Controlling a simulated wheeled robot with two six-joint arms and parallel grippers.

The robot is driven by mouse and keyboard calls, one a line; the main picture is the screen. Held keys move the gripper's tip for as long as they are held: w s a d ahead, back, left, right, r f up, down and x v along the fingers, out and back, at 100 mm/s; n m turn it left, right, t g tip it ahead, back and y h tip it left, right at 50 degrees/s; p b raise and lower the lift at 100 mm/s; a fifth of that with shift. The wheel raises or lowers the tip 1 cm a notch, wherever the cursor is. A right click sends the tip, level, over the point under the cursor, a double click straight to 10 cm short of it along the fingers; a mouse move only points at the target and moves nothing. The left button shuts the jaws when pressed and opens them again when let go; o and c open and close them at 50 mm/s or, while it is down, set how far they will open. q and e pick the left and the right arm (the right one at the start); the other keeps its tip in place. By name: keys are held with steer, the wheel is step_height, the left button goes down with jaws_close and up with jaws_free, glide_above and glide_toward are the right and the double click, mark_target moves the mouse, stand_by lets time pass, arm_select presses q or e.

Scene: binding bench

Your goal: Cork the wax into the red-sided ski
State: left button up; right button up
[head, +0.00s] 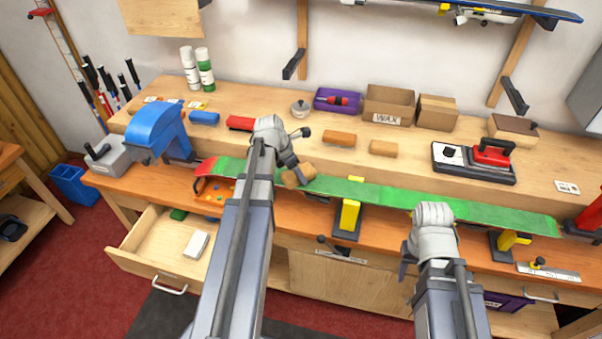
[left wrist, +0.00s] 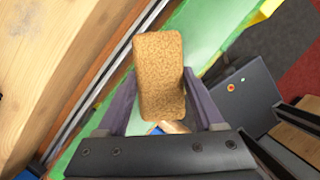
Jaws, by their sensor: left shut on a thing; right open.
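The ski lies lengthwise along the bench front with its green face (head: 380,196) up and a red part at its left end. My left gripper (head: 290,170) is shut on a brown cork block (head: 298,176) at the left part of the ski. The left wrist view shows the cork (left wrist: 160,75) between both fingers, over the green face (left wrist: 205,40); whether it touches cannot be told. My right gripper (head: 406,264) is open and empty, in front of the ski, right of the middle. Separate wax on the ski cannot be made out.
Yellow-topped supports (head: 349,215) stand under the ski. A waxing iron (head: 475,160), a WAX box (head: 389,106) and brown blocks (head: 338,138) sit on the raised shelf behind. A blue machine (head: 157,133) stands left. An open drawer (head: 150,262) juts out below.

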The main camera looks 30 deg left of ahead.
arm_select(q)
steer(key=shift+s+a, duration=0.25)
steer(key=shift+a, duration=0.8)
steer(key=shift+r, duration=0.1)
step_height(320, 180, up, 6)
steer(key=p, duration=0.6)
step_height(320, 180, up, 3)
steer(key=p, duration=0.3)
steer(key=shift+d, duration=0.1)
stand_by(0.6)
